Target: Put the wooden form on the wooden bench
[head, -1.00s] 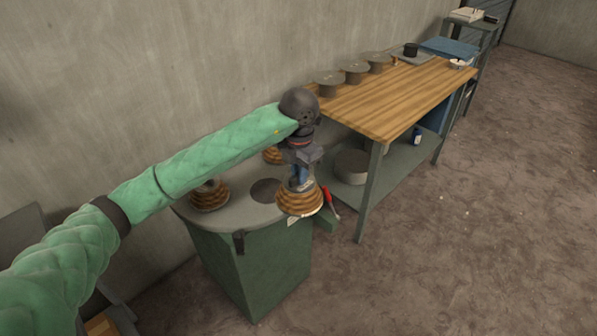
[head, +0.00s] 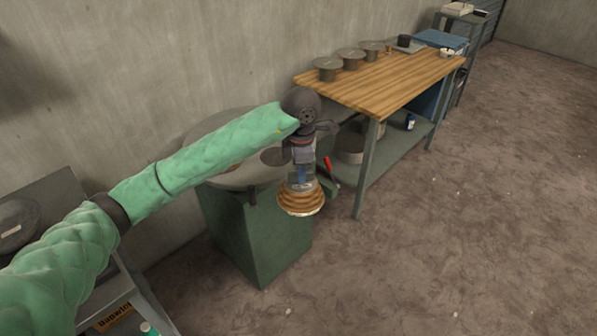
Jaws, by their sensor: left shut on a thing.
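The wooden form (head: 301,204), a stepped, light-brown ringed piece, hangs upright below my left gripper (head: 302,182). The gripper is shut on its top. The form shows in front of the green cabinet (head: 262,238) near its right front edge. The wooden bench (head: 392,84) stands to the right and farther back, with a bare plank top apart from a few things along its back and far end. The form is apart from the bench. My right gripper is not in view.
Several grey discs (head: 327,69) line the bench's back edge, and a small white bowl (head: 447,53) sits at its far end. A red-handled tool (head: 328,165) is at the cabinet's right side. A grey stand (head: 60,208) is at left. Open floor lies at right.

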